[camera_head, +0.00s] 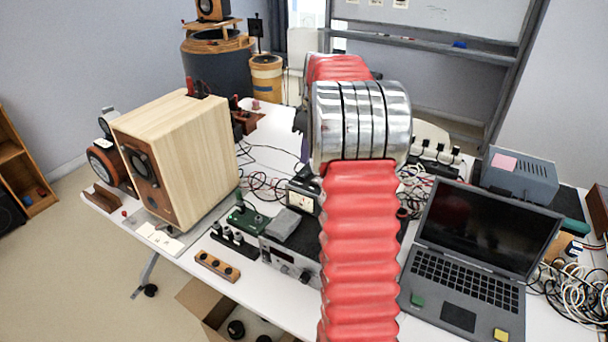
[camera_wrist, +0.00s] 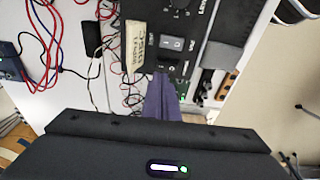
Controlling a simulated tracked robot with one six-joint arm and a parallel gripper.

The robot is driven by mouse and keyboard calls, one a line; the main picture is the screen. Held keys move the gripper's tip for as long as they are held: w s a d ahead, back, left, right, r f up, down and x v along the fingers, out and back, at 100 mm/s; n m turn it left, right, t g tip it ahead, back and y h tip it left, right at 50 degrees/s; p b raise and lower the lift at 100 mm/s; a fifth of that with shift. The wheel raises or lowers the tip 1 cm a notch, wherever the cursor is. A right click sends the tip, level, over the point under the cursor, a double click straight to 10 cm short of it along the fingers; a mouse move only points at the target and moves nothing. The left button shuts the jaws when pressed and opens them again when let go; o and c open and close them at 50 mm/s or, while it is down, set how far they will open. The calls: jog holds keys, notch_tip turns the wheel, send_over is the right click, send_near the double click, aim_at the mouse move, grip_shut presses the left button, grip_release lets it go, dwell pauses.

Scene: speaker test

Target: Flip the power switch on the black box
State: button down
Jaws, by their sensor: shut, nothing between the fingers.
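In the wrist view, a black box panel (camera_wrist: 208,14) with white lettering and a round knob fills the upper middle. A small grey rocker switch (camera_wrist: 172,43) is set in it. My gripper (camera_wrist: 162,78) is shut and empty. Its purple-grey fingers point up the picture, with the tips just below the switch. I cannot tell whether they touch the panel. In the head view my red arm hides the gripper and the switch. A dark box with front knobs (camera_head: 289,262) shows left of the arm; I cannot tell whether it is the same box.
A wooden speaker (camera_head: 190,155) stands left on the white table. An open laptop (camera_head: 470,270) lies right of my arm. A cream labelled piece (camera_wrist: 135,46) sits left of the switch. Red and black cables (camera_wrist: 45,50) lie farther left. A cardboard box (camera_head: 215,310) is below the table.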

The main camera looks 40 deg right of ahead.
aim_at(306, 172)
jog(key=shift+r, duration=1.8)
jog(key=shift+m, duration=0.3)
